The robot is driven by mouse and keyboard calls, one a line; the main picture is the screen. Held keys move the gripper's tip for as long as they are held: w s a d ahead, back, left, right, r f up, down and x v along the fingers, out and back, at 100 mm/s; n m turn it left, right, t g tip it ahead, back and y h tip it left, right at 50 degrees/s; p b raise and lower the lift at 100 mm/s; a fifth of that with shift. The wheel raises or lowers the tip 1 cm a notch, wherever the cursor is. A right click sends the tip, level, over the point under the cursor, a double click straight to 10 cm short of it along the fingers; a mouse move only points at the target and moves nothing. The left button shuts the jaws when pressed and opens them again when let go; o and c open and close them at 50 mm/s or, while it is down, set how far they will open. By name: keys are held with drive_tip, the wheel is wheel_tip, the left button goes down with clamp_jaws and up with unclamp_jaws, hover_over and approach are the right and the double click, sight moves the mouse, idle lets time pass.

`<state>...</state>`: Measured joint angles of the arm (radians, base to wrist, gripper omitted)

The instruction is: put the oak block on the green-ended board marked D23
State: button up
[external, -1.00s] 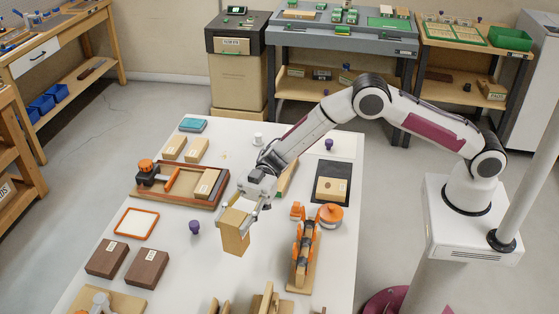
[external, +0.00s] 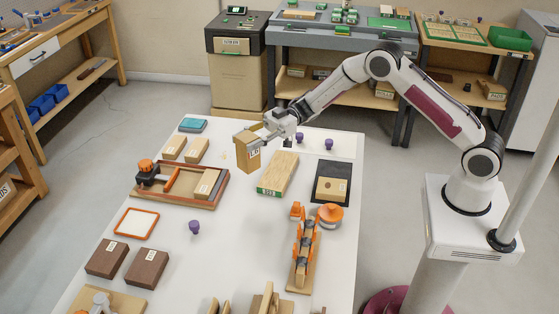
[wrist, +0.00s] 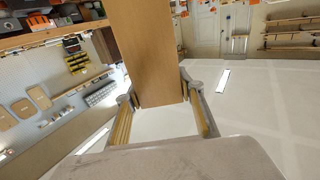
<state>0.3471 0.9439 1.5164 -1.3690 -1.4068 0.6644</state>
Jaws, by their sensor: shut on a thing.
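The oak block (external: 249,155) is a light wooden block with a white label. My gripper (external: 268,140) is shut on it and holds it above the back part of the white table. In the wrist view the oak block (wrist: 145,50) stands between the fingers of my gripper (wrist: 160,115). A board with a green end (external: 278,173) lies flat on the table, to the right of and nearer than the held block. The marking on its green end is too small to read. Its top looks bare.
A tray (external: 180,186) with an orange-topped tool and a labelled block lies to the left. A black mat (external: 343,182) with a block on it lies right of the board. An orange clamp fixture (external: 305,245) stands nearer. Purple knobs (external: 300,138) stand behind, and dark blocks (external: 146,268) lie front left.

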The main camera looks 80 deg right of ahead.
drive_tip(key=s+d+m+t+h, duration=0.2)
drive_tip(key=s+d, duration=0.5)
drive_tip(key=d, duration=0.6)
wheel_tip(320, 180, down, 6)
idle(0.5)
drive_tip(key=shift+f, duration=0.1)
drive_tip(key=shift+f, duration=1.85)
drive_tip(key=shift+f, duration=0.15)
drive_tip(key=o, duration=1.3)
